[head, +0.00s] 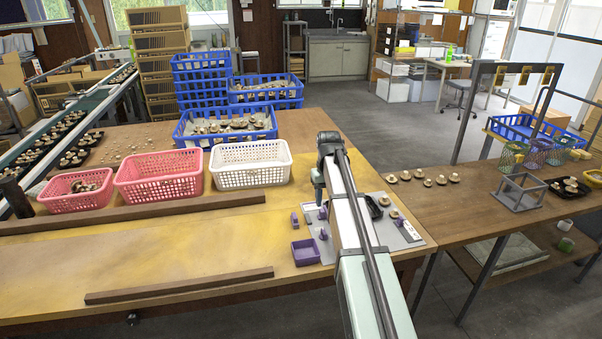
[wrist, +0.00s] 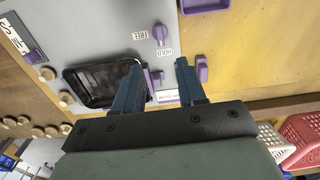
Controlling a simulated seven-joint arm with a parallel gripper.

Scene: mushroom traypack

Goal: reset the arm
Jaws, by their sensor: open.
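My gripper (head: 318,198) is at the end of my raised arm, over the left part of a grey board (head: 408,237) on the wooden table. In the wrist view my gripper (wrist: 158,65) has its two blue-grey fingers apart, with nothing held between them. A black tray (wrist: 80,86) lies on the board beside the left finger and looks empty. A purple knob (wrist: 159,34) stands near labels reading FREE and HOLD. Small purple pieces (wrist: 202,70) show around the fingertips. In the head view my arm hides part of the board and tray.
Two pink baskets (head: 160,176) and a white basket (head: 250,165) stand left, behind a wooden rail (head: 130,213). A purple box (head: 305,252) sits at the board's left edge. Loose mushrooms (head: 441,181) lie right. Blue crates (head: 226,125) stand behind. The front left table is mostly clear.

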